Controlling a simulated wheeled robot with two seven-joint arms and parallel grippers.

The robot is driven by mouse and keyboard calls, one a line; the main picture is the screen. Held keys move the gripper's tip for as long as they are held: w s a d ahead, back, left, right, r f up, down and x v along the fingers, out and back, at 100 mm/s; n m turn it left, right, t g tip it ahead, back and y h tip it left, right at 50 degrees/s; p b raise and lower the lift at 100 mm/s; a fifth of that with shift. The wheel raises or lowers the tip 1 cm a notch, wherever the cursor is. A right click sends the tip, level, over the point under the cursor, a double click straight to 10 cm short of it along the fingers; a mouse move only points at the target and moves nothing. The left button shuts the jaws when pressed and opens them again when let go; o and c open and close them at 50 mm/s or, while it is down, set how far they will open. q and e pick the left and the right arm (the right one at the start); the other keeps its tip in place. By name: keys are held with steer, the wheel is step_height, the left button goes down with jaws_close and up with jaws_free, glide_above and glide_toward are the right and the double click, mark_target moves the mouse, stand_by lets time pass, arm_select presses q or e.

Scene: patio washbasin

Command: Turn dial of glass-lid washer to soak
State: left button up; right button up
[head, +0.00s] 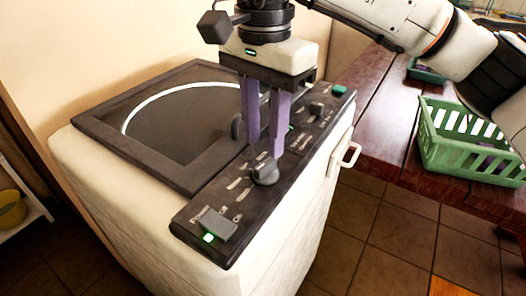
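The glass-lid washer (120,235) is a cream box with a dark-framed lid (180,120) on top, its lid shut. Its dark control panel (225,190) runs along the lid's right side. A grey dial (265,172) stands mid-panel; another dial (316,108) is farther back. The printed labels are too small to read. My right gripper (264,150) points down over the panel, its two purple fingers apart with nothing visible between them. The fingertips are just behind and above the mid-panel dial; I cannot tell whether they touch anything. My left gripper is out of view.
A grey lid handle (237,127) is beside the left finger. A grey switch (213,224) with a lit green light is at the panel's near end. A white door handle (345,160) juts from the washer's side. A green basket (465,145) stands on a wooden table (385,110) at right.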

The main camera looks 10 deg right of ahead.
mark_target(264, 164)
step_height(264, 164, down, 4)
steer(key=shift+f, duration=0.1)
steer(key=shift+w+f, duration=0.15)
steer(key=shift+f, duration=0.4)
steer(key=c, duration=0.7)
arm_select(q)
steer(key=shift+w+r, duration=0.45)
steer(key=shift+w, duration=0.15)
arm_select(e)
jaws_close()
